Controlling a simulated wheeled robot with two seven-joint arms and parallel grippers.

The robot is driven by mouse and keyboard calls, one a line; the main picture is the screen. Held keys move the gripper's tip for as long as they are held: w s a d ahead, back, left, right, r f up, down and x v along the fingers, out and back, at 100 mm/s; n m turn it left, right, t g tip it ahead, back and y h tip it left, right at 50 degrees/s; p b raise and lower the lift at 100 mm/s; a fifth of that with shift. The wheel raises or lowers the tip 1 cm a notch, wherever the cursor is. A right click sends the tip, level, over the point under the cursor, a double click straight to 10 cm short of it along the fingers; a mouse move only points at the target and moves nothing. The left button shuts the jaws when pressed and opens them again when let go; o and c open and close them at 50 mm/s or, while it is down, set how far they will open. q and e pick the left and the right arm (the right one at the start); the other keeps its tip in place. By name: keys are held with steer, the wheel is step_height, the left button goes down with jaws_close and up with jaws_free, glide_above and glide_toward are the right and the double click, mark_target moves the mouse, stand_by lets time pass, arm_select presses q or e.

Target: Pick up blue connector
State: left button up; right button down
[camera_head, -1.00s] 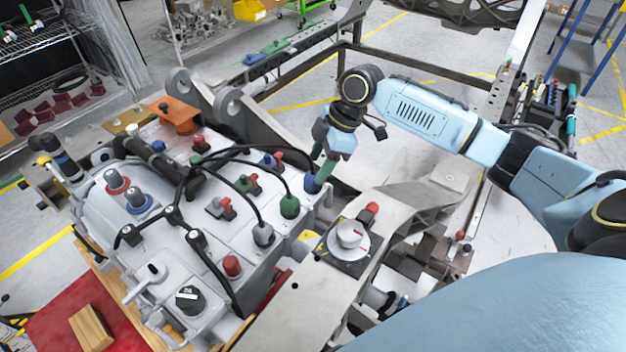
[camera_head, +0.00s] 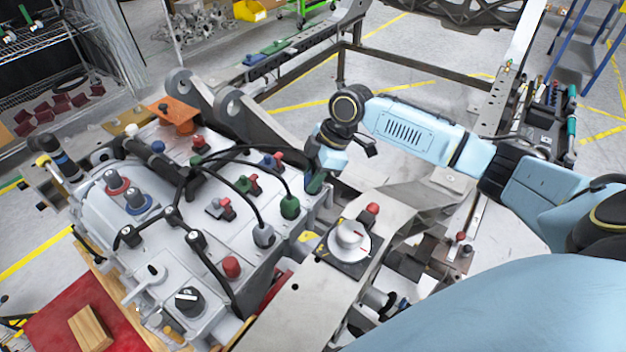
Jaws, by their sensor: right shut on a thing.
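The blue connector (camera_head: 311,187) is at the right end of the grey chassis block, just behind the green connector (camera_head: 290,207). My right gripper (camera_head: 316,180) points down over it, its fingers shut on it. The fingers hide most of the connector, so I cannot tell whether it is still seated in the block. My left gripper is not in view.
Black cables loop over the block (camera_head: 160,235), near the green connector and a grey connector (camera_head: 264,235). A silver dial (camera_head: 348,234) and a red knob (camera_head: 372,209) sit to the right. Metal frame beams stand behind.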

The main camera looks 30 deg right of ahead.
steer(key=shift+r, duration=0.1)
step_height(320, 180, up, 10)
steer(key=shift+f+p, duration=0.1)
steer(key=shift+p, duration=0.3)
